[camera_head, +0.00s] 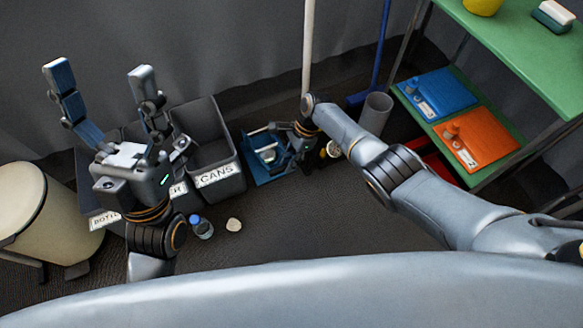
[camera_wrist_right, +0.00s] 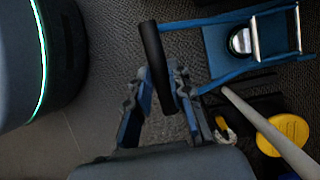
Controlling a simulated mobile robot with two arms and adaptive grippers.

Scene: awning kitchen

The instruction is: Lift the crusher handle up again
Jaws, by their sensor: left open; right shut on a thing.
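The blue can crusher (camera_head: 280,176) stands on the floor right of the CANS bin; its blue frame (camera_wrist_right: 216,48) also shows in the right wrist view. A silvery round thing (camera_wrist_right: 241,41) sits inside the frame. The crusher handle has a long black grip (camera_wrist_right: 153,52) joined to a blue bar. My right gripper (camera_wrist_right: 161,78) is shut around this grip. In the head view the right gripper (camera_head: 301,137) is small and partly hides the crusher's right side. My left gripper (camera_head: 99,76) is open and empty, raised in front of the bins.
Dark bins, one labelled CANS (camera_head: 215,175), stand left of the crusher. A blue-capped bottle (camera_head: 202,228) and a pale lump (camera_head: 234,225) lie on the floor. A green shelf (camera_head: 510,45) stands right. A grey cylinder (camera_head: 376,112) and poles are behind.

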